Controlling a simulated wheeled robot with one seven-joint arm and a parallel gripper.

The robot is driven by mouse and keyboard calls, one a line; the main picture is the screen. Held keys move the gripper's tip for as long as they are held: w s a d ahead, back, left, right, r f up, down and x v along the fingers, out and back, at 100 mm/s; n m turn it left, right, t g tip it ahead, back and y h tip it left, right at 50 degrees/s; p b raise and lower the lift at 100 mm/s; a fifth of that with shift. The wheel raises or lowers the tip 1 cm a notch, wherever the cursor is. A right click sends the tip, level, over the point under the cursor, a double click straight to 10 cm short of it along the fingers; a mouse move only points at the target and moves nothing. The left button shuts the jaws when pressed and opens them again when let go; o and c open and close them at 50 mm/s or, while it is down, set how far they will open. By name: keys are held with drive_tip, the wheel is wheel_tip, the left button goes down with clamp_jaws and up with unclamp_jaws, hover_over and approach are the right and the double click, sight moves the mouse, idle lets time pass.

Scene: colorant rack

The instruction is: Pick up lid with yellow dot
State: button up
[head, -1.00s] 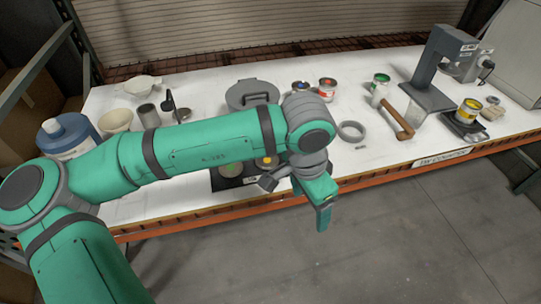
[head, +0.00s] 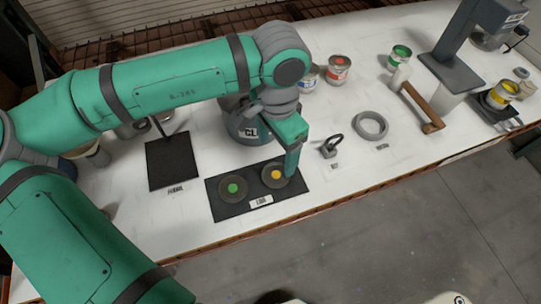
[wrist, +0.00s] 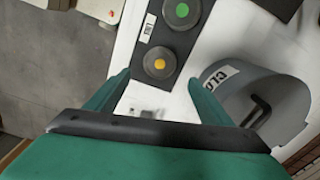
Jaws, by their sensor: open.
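The lid with the yellow dot (head: 277,175) is a dark round disc lying on a black mat (head: 227,208) with a white label, at the mat's right end. It also shows in the wrist view (wrist: 159,64), ahead of my gripper. The lid with the green dot (head: 232,188) lies beside it on the left. My gripper (head: 291,165) is over the right end of the mat, near the yellow-dot lid. In the wrist view, its two fingers (wrist: 160,92) are spread apart with nothing between them. The height above the lid is hard to tell.
A grey container (wrist: 262,104) with a label stands close behind the mat, beside one finger. A small dark clamp-like item (head: 331,146) and a grey ring (head: 370,126) lie to the right. Paint cans (head: 338,70) stand behind. A dark mat (head: 172,162) lies left.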

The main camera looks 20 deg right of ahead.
hover_over(275, 172)
drive_tip(key=f, duration=0.5)
drive_tip(key=shift+s+f, duration=0.2)
drive_tip(key=shift+a+f, duration=0.1)
drive_tip(key=shift+f, duration=2.55)
drive_tip(key=shift+w, duration=0.2)
drive_tip(key=c, duration=0.9)
